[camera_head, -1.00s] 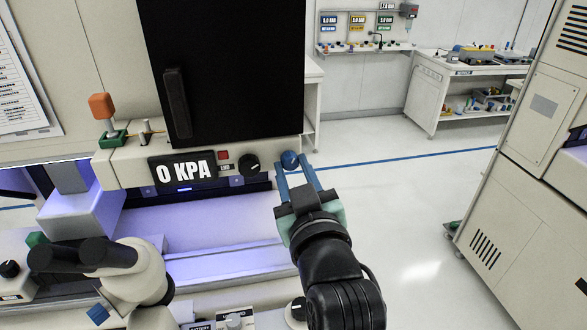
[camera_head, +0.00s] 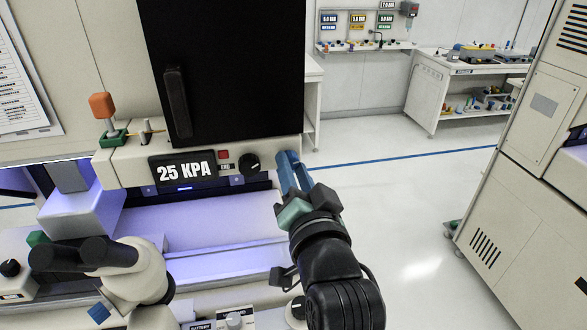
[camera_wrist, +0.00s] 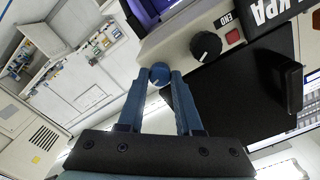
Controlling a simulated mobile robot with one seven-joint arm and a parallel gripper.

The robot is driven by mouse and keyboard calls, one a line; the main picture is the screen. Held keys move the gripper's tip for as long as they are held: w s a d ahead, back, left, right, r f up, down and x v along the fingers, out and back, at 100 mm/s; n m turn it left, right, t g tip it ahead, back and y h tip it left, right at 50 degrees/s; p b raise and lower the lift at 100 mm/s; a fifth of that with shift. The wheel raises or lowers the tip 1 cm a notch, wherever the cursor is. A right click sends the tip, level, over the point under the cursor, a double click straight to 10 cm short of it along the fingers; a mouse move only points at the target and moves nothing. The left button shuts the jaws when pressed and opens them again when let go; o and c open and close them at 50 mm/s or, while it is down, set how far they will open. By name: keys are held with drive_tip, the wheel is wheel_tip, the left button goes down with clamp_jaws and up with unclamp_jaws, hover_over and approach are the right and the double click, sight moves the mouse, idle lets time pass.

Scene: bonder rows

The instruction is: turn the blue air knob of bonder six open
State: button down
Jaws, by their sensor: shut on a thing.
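The blue air knob (camera_wrist: 159,74) sits at the end of the bonder's front panel in the wrist view. My gripper (camera_head: 288,158) has its two blue fingers shut on the knob, one on each side. In the head view the fingers hide the knob. The wrist view shows my gripper (camera_wrist: 158,80) at the knob from outside the panel. The bonder's display (camera_head: 185,170) reads 25 KPA. The bonder's number is not seen.
A black dial (camera_head: 249,164) and a red button (camera_head: 224,155) sit on the panel beside the knob. A microscope eyepiece (camera_head: 95,255) stands at lower left. A tan cabinet (camera_head: 520,215) is at right, with open floor between. A bench (camera_head: 440,85) stands at the back.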

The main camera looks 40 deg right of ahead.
drive_tip(key=shift+m, duration=1.1)
drive_tip(key=c, duration=0.6)
unclamp_jaws()
drive_tip(key=shift+p+v, duration=2.5)
drive_tip(key=shift+v, duration=3.95)
